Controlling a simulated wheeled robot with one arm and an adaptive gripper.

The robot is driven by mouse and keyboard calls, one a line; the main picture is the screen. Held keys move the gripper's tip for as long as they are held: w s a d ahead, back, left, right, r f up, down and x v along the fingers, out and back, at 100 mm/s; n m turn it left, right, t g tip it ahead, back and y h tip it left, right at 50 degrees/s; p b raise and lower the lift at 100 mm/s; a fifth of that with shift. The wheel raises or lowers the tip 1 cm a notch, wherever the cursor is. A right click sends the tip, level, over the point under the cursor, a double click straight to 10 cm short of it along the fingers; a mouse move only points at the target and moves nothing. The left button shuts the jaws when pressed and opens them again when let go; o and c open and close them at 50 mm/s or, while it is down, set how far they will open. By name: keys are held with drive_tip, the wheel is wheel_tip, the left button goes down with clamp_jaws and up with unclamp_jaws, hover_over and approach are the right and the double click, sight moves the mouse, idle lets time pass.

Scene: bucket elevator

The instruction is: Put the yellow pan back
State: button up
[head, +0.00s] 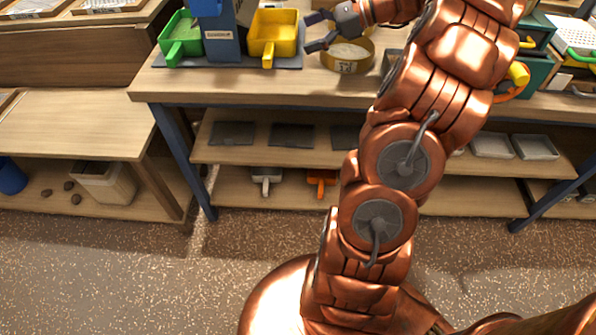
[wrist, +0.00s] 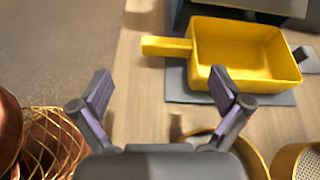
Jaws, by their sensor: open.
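The yellow pan (head: 274,33) stands on a grey mat at the foot of the blue elevator column, with its handle toward the table's front edge. In the wrist view the yellow pan (wrist: 243,52) is at the upper right, empty, with its handle pointing left. My gripper (head: 318,32) is open and empty, to the right of the pan and above a round sieve. In the wrist view my gripper (wrist: 163,88) has its two fingers spread, with the right fingertip overlapping the pan's near edge in the picture. I cannot tell whether it touches.
The blue column (head: 220,30) stands left of the pan, and a green pan (head: 182,38) is beyond it. A round sieve (head: 348,55) sits right of the pan. A grey mat (wrist: 180,85) lies under the pan. The table front (head: 250,88) is clear.

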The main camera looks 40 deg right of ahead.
drive_tip(key=s+a+f+n+g, duration=0.1)
drive_tip(key=s+a+n+g, duration=0.25)
drive_tip(key=a, duration=0.75)
drive_tip(key=s+a+f+n+g, duration=0.25)
drive_tip(key=a+n, duration=0.25)
drive_tip(key=a, duration=0.5)
drive_tip(key=s+a+f+n+g+h, duration=0.35)
drive_tip(key=s+a+n, duration=0.35)
drive_tip(key=s+a, duration=0.3)
drive_tip(key=s+d+f+n+g+h, duration=0.1)
drive_tip(key=s+f+n+h, duration=0.1)
drive_tip(key=s, duration=0.6)
drive_tip(key=s+d+f+n+g+h, duration=0.1)
drive_tip(key=s+f+n+h, duration=0.1)
drive_tip(key=s+n+h, duration=0.2)
drive_tip(key=s+n, duration=0.3)
drive_tip(key=s, duration=0.1)
drive_tip(key=shift+d, duration=0.4)
drive_tip(key=shift+f+n, duration=0.1)
drive_tip(key=shift+n, duration=0.15)
wheel_tip(320, 180, up, 19)
drive_tip(key=t+p, duration=0.1)
drive_tip(key=p, duration=1.7)
drive_tip(key=shift+w+r, duration=0.15)
drive_tip(key=shift+r, duration=0.05)
